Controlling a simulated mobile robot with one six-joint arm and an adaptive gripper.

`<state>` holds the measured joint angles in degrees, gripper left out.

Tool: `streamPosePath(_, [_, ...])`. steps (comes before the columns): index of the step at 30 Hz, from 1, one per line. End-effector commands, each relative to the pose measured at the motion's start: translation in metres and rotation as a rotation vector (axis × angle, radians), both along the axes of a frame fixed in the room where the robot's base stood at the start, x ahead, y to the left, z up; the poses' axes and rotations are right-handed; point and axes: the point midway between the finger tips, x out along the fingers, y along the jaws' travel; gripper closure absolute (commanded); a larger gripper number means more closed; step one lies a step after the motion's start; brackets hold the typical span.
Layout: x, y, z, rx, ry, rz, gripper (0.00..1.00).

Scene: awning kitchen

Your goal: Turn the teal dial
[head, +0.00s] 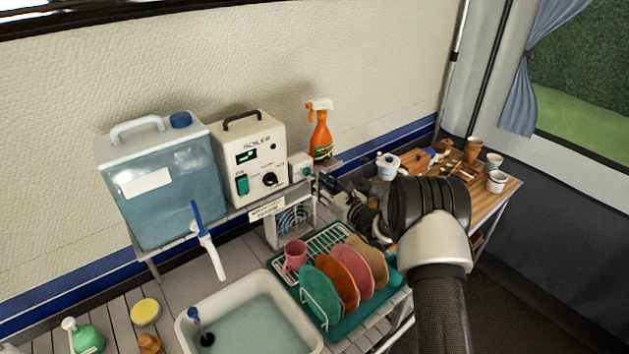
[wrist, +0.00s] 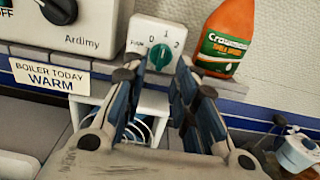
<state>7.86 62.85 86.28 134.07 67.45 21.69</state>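In the wrist view the dial appears between and beyond the fingertips. I cannot tell whether either finger touches it. In the head view the fingers (head: 324,184) are partly hidden by my arm.
The boiler (head: 249,155) and a blue water tank (head: 163,185) stand left on the shelf. An orange spray bottle (head: 321,135) stands close right of the dial box. A fan (head: 291,221) sits below the shelf. A dish rack (head: 327,238) with plates is below my arm.

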Motion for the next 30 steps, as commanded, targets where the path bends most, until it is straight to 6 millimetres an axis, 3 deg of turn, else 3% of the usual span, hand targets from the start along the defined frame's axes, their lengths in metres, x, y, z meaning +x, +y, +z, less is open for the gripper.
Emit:
streamPosePath(6, [0.02, 0.014, -0.001, -0.001, 0.001, 0.001, 0.73])
streamPosePath(17, [0.024, 0.016, 0.0, -0.001, 0.001, 0.0, 0.73])
streamPosePath(30, [0.024, 0.016, 0.0, -0.001, 0.001, 0.0, 1.0])
